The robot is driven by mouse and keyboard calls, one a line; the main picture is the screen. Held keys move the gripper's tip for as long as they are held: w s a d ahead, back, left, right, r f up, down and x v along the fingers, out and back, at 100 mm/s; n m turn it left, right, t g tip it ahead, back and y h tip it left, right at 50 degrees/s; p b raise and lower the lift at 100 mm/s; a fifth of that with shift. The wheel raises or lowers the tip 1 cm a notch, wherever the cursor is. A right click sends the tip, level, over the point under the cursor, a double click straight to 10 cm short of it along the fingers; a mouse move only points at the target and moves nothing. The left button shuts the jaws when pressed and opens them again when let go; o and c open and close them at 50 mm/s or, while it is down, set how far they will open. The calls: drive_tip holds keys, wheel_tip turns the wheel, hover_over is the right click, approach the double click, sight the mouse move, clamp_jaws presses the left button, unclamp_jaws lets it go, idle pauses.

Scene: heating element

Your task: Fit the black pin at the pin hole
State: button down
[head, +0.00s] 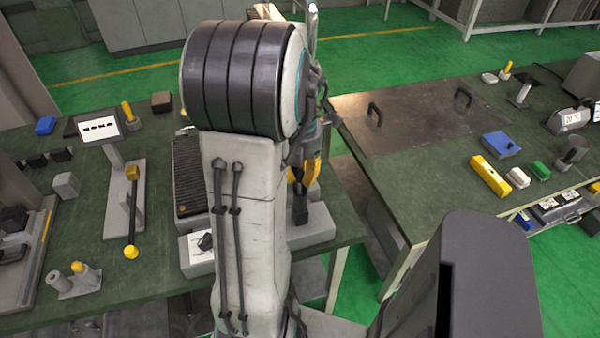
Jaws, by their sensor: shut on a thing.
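My gripper (302,180) shows only in part, just right of my upper arm, which hides its left side. Its yellow and dark parts point down over a pale grey block (318,226) on the bench. A dark upright piece (300,206) below the yellow parts looks like the black pin, with my gripper shut on it. Its lower end meets or stands just in front of the block; I cannot tell if it is inside a hole. The pin hole itself cannot be made out.
A dark ribbed unit (189,175) stands left of my arm on the green bench (60,130). A grey stand (124,200) with a yellow-ended black rod (131,220) is further left. A second bench (420,190) at the right holds a yellow block (490,176).

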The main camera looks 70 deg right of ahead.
drive_tip(key=shift+r, duration=0.15)
drive_tip(key=shift+r+p, duration=1.2)
drive_tip(key=shift+r, duration=0.15)
drive_tip(key=shift+f+b, duration=1.25)
drive_tip(key=shift+f, duration=0.25)
idle(0.4)
drive_tip(key=c, duration=1.1)
unclamp_jaws()
drive_tip(key=shift+r, duration=0.15)
wheel_tip(320, 180, up, 12)
drive_tip(key=shift+a+f, duration=0.1)
